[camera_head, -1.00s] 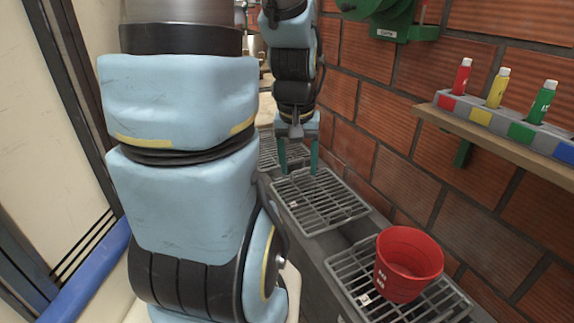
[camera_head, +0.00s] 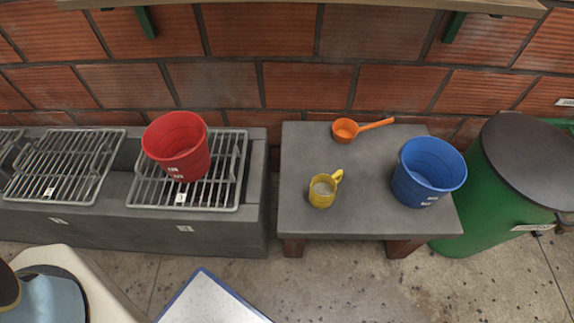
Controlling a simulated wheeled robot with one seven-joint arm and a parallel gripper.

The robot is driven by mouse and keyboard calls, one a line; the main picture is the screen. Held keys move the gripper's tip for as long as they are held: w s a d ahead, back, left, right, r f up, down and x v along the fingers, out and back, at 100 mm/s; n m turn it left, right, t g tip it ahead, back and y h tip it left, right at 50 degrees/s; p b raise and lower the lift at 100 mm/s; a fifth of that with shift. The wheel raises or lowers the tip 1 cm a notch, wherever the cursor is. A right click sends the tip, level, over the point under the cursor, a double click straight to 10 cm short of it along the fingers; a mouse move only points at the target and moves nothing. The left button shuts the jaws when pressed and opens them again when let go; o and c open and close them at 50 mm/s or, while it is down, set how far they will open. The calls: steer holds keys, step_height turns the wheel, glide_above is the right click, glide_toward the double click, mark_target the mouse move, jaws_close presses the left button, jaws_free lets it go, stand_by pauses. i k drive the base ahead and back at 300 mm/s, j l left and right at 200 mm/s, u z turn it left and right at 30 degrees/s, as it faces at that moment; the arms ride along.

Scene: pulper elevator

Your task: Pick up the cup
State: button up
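A yellow cup (camera_head: 322,191) with a handle on its upper right stands upright on a low grey table (camera_head: 298,151). A blue bucket (camera_head: 428,173) stands to the right of the cup. My gripper is not in view now; only a light-blue part of my own body shows at the lower left.
A red bucket (camera_head: 177,147) stands on a metal grate (camera_head: 222,187) on the grey ledge left of the table. A green barrel with a dark lid (camera_head: 528,165) stands to the right. A brick wall (camera_head: 230,85) closes off the back. Floor (camera_head: 345,275) is open in front.

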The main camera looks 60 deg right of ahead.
mark_target(324, 187)
steer(key=k+l+z, duration=0.1)
steer(key=z, duration=0.25)
steer(key=k+l+z, duration=0.1)
steer(key=l+z, duration=0.35)
steer(key=z, duration=0.3)
steer(key=k, duration=0.05)
